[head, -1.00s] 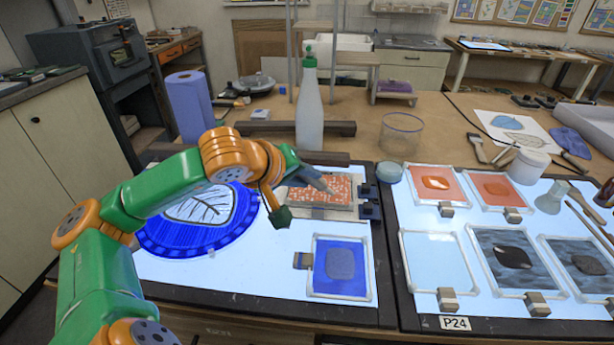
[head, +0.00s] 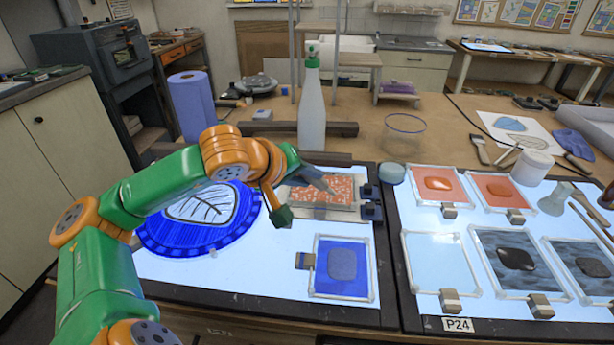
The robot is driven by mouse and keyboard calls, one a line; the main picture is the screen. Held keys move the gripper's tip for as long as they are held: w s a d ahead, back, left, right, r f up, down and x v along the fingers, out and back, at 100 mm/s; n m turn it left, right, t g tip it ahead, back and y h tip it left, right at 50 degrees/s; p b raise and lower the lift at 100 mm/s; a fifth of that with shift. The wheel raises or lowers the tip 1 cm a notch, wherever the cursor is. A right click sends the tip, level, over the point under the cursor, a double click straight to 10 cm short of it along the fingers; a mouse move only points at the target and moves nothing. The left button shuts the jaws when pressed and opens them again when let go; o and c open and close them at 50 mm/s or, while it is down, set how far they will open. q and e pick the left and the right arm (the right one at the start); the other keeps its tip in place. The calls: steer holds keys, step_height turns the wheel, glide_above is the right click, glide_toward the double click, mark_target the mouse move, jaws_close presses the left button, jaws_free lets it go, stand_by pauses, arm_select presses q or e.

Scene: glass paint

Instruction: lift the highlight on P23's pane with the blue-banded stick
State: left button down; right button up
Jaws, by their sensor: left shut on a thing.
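I cannot read a P23 label on any pane. A label P24 (head: 457,324) sits at the front edge of the right light table. My right gripper is not in view.
The speckled pad (head: 335,187) lies behind the blue pane. A round blue glass piece (head: 160,238) lies to the left. A spray bottle (head: 312,115) and a clear beaker (head: 403,134) stand behind. Several framed panes and a white pot (head: 530,166) occupy the right table.

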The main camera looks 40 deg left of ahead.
arm_select(q)
steer(key=shift+f+b, duration=0.4)
stand_by(0.3)
